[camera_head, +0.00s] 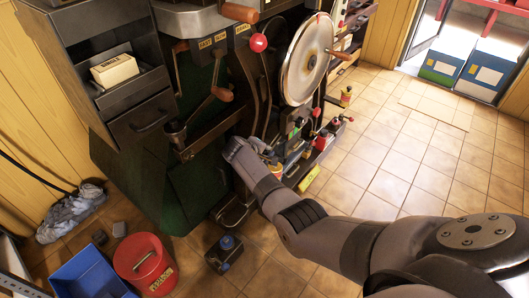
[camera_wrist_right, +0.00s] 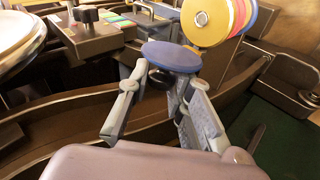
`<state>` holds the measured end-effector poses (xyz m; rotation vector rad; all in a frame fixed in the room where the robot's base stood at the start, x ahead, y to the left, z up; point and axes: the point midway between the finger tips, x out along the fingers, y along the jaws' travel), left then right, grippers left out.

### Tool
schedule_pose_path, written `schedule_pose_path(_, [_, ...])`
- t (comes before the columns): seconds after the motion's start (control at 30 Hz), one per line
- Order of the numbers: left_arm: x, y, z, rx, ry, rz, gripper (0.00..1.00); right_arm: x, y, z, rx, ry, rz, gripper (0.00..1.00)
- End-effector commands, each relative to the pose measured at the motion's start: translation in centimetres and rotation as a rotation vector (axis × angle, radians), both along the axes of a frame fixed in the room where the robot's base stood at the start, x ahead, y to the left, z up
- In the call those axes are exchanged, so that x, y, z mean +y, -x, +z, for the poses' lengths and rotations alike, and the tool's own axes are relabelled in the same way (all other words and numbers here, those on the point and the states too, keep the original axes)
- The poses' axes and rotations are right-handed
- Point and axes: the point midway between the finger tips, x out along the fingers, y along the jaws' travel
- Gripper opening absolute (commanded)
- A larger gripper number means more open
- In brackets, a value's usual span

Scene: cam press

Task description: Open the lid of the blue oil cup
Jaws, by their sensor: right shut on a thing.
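In the right wrist view a round blue lid (camera_wrist_right: 170,57) lies nearly flat just beyond my fingertips, with a dark round part below it. I take it to be the lid of the blue oil cup. My right gripper (camera_wrist_right: 160,80) has its two fingers on either side of this dark part, just under the lid, and is shut on it. The cup body is mostly hidden by the fingers. In the head view my right arm reaches to the machine's lower front, and its gripper end (camera_head: 235,148) is small there; the blue lid cannot be made out. My left gripper is not in view.
Yellow, red and blue discs (camera_wrist_right: 210,20) stand on edge behind the lid. Dark machine rails surround the fingers. In the head view a large flywheel (camera_head: 305,58) stands above the arm; a red bucket (camera_head: 147,266) and blue bin (camera_head: 88,276) are on the floor.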

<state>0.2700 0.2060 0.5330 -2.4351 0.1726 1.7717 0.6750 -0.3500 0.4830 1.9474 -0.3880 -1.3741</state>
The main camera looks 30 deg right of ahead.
Motion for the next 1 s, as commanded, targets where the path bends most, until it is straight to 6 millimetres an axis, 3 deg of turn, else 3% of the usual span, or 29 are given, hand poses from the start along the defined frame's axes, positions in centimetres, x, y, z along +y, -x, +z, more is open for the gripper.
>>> schedule_pose_path(0.43, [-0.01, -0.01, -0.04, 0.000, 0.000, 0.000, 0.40, -0.02, -0.14, 0.09, 0.005, 0.003, 0.001, 0.00])
schedule_pose_path(0.47, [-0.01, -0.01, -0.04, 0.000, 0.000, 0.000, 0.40, -0.02, -0.14, 0.09, 0.005, 0.003, 0.001, 0.21])
schedule_pose_path(0.5, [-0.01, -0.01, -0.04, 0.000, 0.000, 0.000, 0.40, -0.02, -0.14, 0.09, 0.004, 0.004, 0.001, 0.24])
schedule_pose_path(0.73, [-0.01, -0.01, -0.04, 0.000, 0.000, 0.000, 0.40, -0.02, -0.08, 0.03, 0.006, 0.004, 0.000, 0.39])
schedule_pose_path(1.0, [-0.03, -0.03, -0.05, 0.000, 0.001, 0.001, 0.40, 0.01, -0.04, 0.00, 0.007, 0.003, 0.001, 0.39])
